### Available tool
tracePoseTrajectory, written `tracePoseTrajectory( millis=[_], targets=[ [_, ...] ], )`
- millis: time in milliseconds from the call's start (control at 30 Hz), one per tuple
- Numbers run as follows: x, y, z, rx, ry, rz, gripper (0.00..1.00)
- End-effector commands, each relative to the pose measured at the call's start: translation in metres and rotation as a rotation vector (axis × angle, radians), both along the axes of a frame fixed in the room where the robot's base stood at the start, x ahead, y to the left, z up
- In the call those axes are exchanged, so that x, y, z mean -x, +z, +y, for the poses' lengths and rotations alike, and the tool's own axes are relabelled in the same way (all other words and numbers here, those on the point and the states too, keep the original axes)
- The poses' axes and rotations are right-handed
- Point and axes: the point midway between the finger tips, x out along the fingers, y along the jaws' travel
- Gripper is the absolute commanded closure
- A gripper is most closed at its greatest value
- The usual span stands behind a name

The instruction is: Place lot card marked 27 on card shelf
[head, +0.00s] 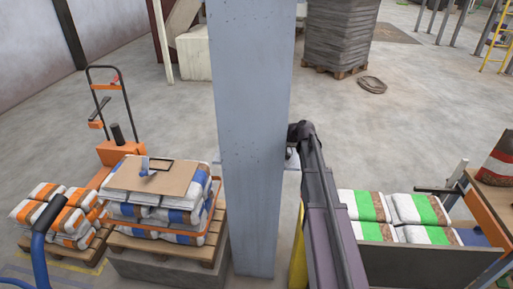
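No card with a readable 27 shows in the head view. A light, thin plate (291,163) sticks out on the right of the grey post, mostly hidden by it; I cannot tell whether it is the card shelf. A long dark and purple link, which looks like my arm, runs up from the bottom and ends close to the post's right side. My gripper cannot be made out; the post may hide it.
A wide grey post (250,140) blocks the middle. A pallet of blue-and-white bags (190,216) with a brown sheet (168,179) stands left of it, near an orange pallet truck (113,150). Green-and-white bags (420,208) lie at right. Open floor lies behind.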

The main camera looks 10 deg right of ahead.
Motion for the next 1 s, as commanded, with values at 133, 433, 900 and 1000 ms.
tracePoseTrajectory(
  millis=[133,433,900,1000],
  targets=[
    [-0.0001,-0.0018,0.0003,0.0,0.0,0.0,1.0],
    [0.0,-0.0032,0.0011,0.0,0.001,-0.001,1.0],
    [0.0,-0.0027,0.001,0.0,0.001,-0.001,0.5],
    [0.0,-0.002,0.001,0.0,0.001,-0.001,0.5]
  ],
)
